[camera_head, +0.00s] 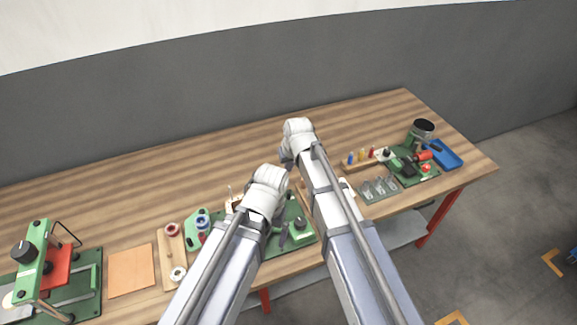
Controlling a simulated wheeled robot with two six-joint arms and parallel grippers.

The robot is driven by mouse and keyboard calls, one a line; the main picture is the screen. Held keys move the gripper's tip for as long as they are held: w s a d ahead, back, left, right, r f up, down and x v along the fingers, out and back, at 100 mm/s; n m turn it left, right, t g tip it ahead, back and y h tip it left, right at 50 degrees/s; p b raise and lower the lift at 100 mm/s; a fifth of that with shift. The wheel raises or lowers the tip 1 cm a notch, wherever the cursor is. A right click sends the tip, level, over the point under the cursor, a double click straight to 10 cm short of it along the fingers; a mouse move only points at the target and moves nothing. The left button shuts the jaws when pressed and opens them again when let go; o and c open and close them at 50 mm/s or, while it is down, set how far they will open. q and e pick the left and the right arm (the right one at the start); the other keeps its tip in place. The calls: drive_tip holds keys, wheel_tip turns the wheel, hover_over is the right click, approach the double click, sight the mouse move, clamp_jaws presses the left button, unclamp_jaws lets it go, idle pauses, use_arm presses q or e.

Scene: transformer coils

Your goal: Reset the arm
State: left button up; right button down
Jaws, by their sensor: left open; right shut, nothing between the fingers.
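My two white arms reach forward over the wooden workbench (330,115). My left gripper (283,232) is the lower one. It hangs below its white wrist, open, over the green-based fixture (303,237) in the middle of the bench. I cannot tell whether it touches the fixture. My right gripper (286,157) is farther back, largely hidden by its own wrist. It is shut and holds nothing that I can see.
A green press with a red block (58,266) and a tan square plate (130,270) stand at the left. A wooden strip holds spools (178,273). At the right are a peg rack (361,164), a green board (415,170) and a blue tray (450,160). The bench's back is clear.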

drive_tip(key=s+d+g+h, duration=0.1)
drive_tip(key=s+d+g, duration=0.1)
drive_tip(key=s, duration=1)
drive_tip(key=s+d+f+g+h, duration=0.1)
drive_tip(key=s+d, duration=0.3)
drive_tip(key=s, duration=0.8)
drive_tip(key=shift+g+h, duration=0.3)
drive_tip(key=shift+g, duration=0.2)
